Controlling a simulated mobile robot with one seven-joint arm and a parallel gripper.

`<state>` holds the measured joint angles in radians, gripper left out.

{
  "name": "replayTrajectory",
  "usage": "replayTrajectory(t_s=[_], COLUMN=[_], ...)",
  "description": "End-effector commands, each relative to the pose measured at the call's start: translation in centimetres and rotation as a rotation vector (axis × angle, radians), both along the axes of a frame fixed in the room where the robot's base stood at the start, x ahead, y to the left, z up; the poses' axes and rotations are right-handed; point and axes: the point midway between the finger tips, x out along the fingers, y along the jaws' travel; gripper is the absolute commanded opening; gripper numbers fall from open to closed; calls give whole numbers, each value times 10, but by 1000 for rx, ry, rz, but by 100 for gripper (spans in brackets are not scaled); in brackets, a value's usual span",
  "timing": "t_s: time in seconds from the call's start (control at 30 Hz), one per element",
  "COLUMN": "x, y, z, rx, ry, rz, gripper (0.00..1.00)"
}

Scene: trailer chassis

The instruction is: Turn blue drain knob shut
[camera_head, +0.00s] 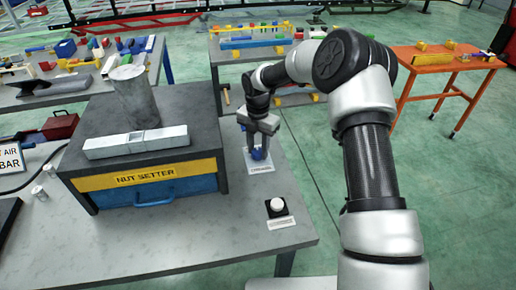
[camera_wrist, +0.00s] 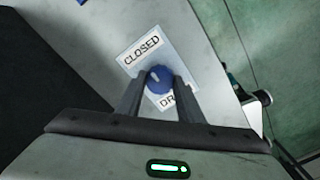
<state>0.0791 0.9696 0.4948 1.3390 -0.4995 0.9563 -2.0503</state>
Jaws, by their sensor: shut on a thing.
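The blue drain knob (camera_wrist: 158,79) sits on the grey table by a white label plate (camera_wrist: 139,51) that reads "CLOSED" above it and "DR…" below it in the wrist view. A pale mark on the knob points to its upper left, toward the "CLOSED" label. My gripper (camera_wrist: 158,86) is shut on the knob, one finger on each side. In the head view my gripper (camera_head: 259,146) points down over the knob (camera_head: 258,154) at the table's right part. The fingers hide part of the label.
The dark "NUT SETTER" box (camera_head: 150,178) stands left of the knob, with a metal cylinder (camera_head: 135,95) and bar on top. A white button (camera_head: 276,206) stands in front of the knob. The table's right edge is close.

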Motion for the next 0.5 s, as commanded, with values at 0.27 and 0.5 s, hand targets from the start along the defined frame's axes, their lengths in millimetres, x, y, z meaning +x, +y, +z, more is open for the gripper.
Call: replayTrajectory(t_s=[0.27,0.5], x=[0,0], y=[1,0], z=[0,0], rx=[0,0], ry=[-1,0], rz=[2,0], gripper=[52,52])
